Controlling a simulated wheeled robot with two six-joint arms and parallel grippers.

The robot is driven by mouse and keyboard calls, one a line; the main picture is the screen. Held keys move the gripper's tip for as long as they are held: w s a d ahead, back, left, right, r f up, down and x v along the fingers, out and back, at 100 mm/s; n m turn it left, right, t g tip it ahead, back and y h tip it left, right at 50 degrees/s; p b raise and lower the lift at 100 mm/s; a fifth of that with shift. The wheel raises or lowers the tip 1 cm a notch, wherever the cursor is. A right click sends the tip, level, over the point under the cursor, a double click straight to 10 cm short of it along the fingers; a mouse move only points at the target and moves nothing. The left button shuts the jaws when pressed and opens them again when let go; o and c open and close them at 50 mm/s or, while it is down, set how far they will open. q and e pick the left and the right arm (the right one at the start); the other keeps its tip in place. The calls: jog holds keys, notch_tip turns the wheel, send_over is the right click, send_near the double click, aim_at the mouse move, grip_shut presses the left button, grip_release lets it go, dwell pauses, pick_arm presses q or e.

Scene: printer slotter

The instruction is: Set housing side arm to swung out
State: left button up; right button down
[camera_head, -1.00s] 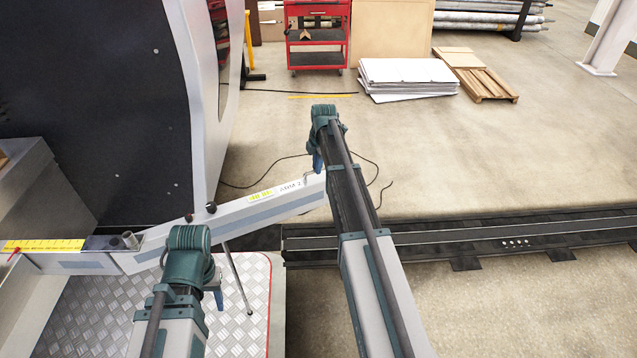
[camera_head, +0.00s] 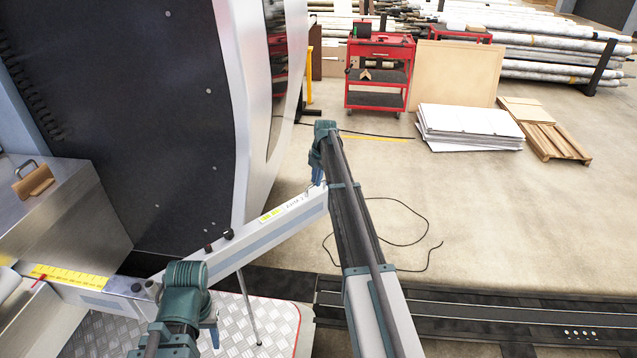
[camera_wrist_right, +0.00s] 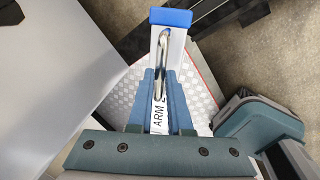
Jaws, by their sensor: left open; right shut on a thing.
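The housing side arm (camera_head: 265,235) is a long pale beam marked "ARM 2" with a yellow label. It runs from a joint at the lower left up to the right, beside the dark machine housing. My right gripper (camera_head: 317,178) is shut on the metal handle (camera_wrist_right: 163,62) near the beam's blue-capped end (camera_wrist_right: 170,17). Its blue fingers (camera_wrist_right: 156,95) flank the handle in the right wrist view. My left gripper (camera_head: 213,335) is open and empty, low in front of the beam; its fingers are partly hidden by its wrist.
The dark housing (camera_head: 130,110) with a pale curved edge stands close behind the beam. A ruler-marked section (camera_head: 70,278) adjoins the joint. Treaded metal plate (camera_head: 240,325) lies below, a black floor rail (camera_head: 480,320) to the right. Open floor holds a loose cable (camera_head: 425,225).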

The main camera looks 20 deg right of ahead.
jog(key=shift+w+a, duration=0.15)
jog(key=shift+w, duration=0.15)
jog(key=c, duration=0.8)
grip_release()
jog(key=shift+c, duration=0.2)
notch_tip(320, 180, up, 14)
jog(key=s+p, duration=0.2)
jog(key=p, duration=1.1)
jog(key=shift+s+d+f+p, duration=0.2)
jog(key=shift+s+d+p, duration=0.1)
jog(key=shift+d, duration=0.1)
